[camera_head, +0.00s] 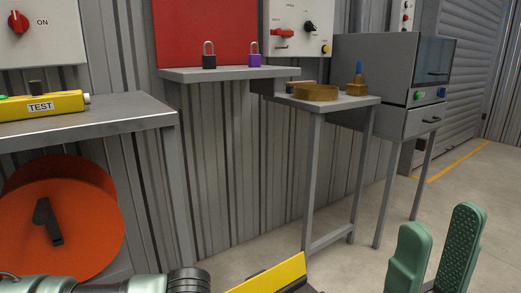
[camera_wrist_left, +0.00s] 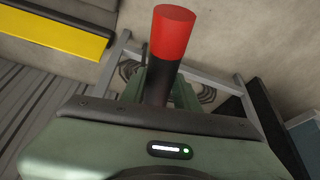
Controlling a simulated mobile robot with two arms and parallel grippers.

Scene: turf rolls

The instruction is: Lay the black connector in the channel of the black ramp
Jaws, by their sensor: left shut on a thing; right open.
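In the left wrist view my left gripper (camera_wrist_left: 155,95) is shut on a cylinder with a black lower part and a red end (camera_wrist_left: 172,45). This may be the black connector; its lower end is hidden by the gripper. A dark piece with a broad yellow strip (camera_wrist_left: 50,32) lies beyond it at upper left, apart from it. A yellow strip with a dark edge also shows at the bottom of the head view (camera_head: 268,275); it may be the ramp, but no channel is clear. My right gripper (camera_head: 437,245) is open and empty at lower right in the head view.
An orange reel (camera_head: 85,225) stands under the left metal table (camera_head: 120,108). A shelf (camera_head: 225,73) holds two padlocks. A small table (camera_head: 345,101) holds a brass ring (camera_head: 316,92). A grey cabinet (camera_head: 375,75) stands behind. The floor at right is clear.

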